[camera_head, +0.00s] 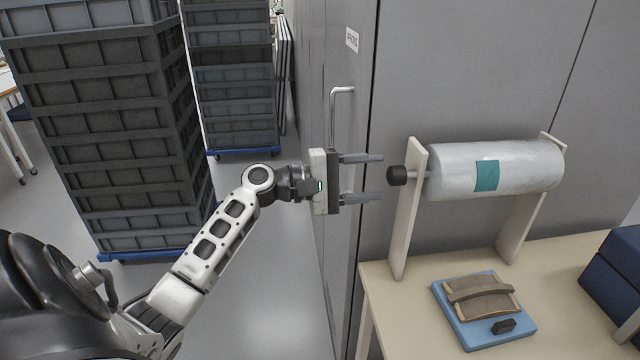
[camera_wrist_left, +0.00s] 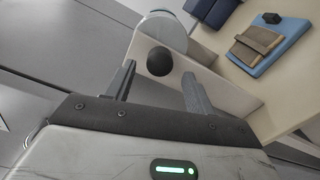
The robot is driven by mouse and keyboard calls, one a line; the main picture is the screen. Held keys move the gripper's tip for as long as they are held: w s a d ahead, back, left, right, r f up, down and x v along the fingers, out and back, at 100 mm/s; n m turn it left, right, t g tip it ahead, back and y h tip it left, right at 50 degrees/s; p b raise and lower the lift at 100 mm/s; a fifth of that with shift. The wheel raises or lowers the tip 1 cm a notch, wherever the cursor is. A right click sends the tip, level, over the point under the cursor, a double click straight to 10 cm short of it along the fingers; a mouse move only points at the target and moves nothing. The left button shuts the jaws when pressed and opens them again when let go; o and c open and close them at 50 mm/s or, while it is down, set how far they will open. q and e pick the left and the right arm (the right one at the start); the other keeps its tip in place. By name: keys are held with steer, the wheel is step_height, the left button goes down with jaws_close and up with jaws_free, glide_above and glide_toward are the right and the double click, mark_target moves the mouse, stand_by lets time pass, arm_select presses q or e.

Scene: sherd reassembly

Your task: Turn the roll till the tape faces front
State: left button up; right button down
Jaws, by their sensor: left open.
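A white wrapped roll (camera_head: 460,172) lies level between two pale wooden uprights on the bench. A teal tape patch (camera_head: 486,176) shows on its side, turned toward the head camera. A black knob (camera_head: 397,176) sticks out on the left of the left upright (camera_head: 408,210). My left gripper (camera_head: 381,176) is open and empty, its fingers pointing right at the knob. In the left wrist view the knob (camera_wrist_left: 160,61) appears between and beyond the two open fingertips (camera_wrist_left: 158,68), with no visible contact. My right gripper is in neither view.
A blue pad (camera_head: 450,318) with curved brown sherds (camera_head: 482,298) and a small black block (camera_head: 503,326) lies on the bench (camera_head: 400,310) below the roll. Dark blue blocks (camera_head: 615,275) stand at right. Grey cabinets (camera_head: 480,70) stand behind; stacked crates (camera_head: 100,130) stand left.

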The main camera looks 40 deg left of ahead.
arm_select(q)
steer(key=b+v, duration=0.2)
steer(key=v, duration=0.9)
steer(key=shift+f, duration=0.1)
steer(key=s+d+f+m+g+y, duration=0.1)
steer(key=d+f+y, duration=0.15)
steer(key=f, duration=0.55)
steer(key=s+d+f+m+g+y, duration=0.1)
steer(key=s+d+f+m+y, duration=0.1)
steer(key=d+f, duration=0.35)
steer(key=s+d+f+m+g+y, duration=0.1)
steer(key=f+g+y, duration=0.1)
steer(key=f, duration=0.7)
steer(key=s+d+f+m+y, duration=0.1)
steer(key=s+d+f+m, duration=0.2)
steer(key=s+d+m, duration=0.2)
steer(key=s+d+f+m+t+y, duration=0.1)
steer(key=s+d+f+m, duration=0.2)
steer(key=d, duration=0.6)
steer(key=s+m, duration=0.2)
steer(key=m, duration=0.1)
steer(key=shift+d, duration=0.3)
